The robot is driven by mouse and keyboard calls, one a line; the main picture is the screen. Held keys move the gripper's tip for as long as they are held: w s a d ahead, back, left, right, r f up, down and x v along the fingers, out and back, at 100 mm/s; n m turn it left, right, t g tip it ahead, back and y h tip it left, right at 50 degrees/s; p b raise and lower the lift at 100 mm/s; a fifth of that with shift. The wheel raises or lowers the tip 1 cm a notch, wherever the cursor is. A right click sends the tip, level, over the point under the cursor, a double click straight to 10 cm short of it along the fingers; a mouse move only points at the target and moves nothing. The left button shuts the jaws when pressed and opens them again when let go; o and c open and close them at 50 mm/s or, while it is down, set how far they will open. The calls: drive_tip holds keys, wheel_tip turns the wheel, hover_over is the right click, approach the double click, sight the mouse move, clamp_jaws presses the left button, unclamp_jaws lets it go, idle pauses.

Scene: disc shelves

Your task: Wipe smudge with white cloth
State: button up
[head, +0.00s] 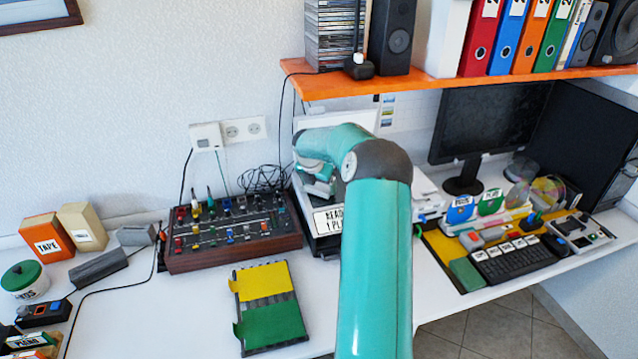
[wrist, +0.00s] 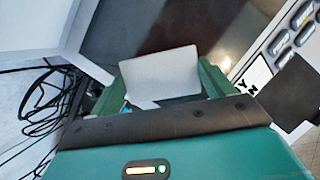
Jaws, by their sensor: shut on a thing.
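In the wrist view my gripper (wrist: 165,92) has its green fingers closed around a flat, pale grey-white piece, which looks like the white cloth (wrist: 160,70). The cloth stands up between the fingers in front of a dark brown, glossy surface (wrist: 145,22). I cannot tell whether the cloth touches that surface. No smudge can be made out clearly. In the head view my gripper (head: 318,180) is bent down behind my arm, over the device with a "READ" label (head: 328,219). The cloth is not discernible there.
A mixer with knobs (head: 235,232) stands left of the device, with black cables (head: 265,178) behind it. A yellow-green folder (head: 268,300) lies in front. An orange shelf (head: 420,85) hangs above. A monitor (head: 490,120) and keyboard (head: 515,262) are at right.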

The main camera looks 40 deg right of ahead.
drive_tip(key=shift+f, duration=0.25)
drive_tip(key=shift+d, duration=0.1)
